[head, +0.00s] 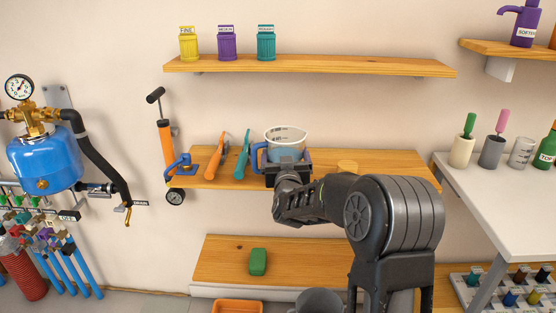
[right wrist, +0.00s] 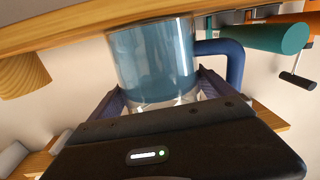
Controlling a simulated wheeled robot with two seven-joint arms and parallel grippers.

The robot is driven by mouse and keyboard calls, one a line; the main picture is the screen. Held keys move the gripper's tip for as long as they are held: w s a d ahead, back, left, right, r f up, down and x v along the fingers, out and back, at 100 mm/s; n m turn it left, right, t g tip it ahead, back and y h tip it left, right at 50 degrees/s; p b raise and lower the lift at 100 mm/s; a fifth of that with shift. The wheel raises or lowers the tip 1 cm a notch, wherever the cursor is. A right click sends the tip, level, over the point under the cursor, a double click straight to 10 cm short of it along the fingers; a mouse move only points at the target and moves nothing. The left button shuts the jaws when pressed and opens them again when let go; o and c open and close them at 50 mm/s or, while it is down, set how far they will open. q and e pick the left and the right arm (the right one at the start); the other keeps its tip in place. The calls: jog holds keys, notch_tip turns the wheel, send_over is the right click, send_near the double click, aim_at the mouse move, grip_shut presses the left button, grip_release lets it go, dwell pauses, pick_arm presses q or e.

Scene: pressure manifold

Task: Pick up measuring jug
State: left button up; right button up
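The measuring jug (head: 287,145) is a clear, upright cup with dark scale marks, blue contents and a blue handle on its left. It is at the middle shelf; its base is hidden behind my right gripper (head: 288,168). In the right wrist view the jug (right wrist: 152,60) fills the space between my fingers (right wrist: 160,85), one on each side. The fingers are spread about as wide as the jug, and I cannot tell whether they press on it. My left gripper is not in view.
The upper shelf (head: 350,67) has three labelled containers. A green block (head: 258,262) sits below.

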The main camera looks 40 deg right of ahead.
jog(key=c, duration=1.5)
jog(key=shift+r, duration=0.1)
jog(key=shift+c, duration=0.2)
jog(key=shift+r, duration=0.15)
notch_tip(320, 180, up, 10)
jog(key=p, duration=0.1)
jog(key=shift+p, duration=0.3)
dwell(0.7)
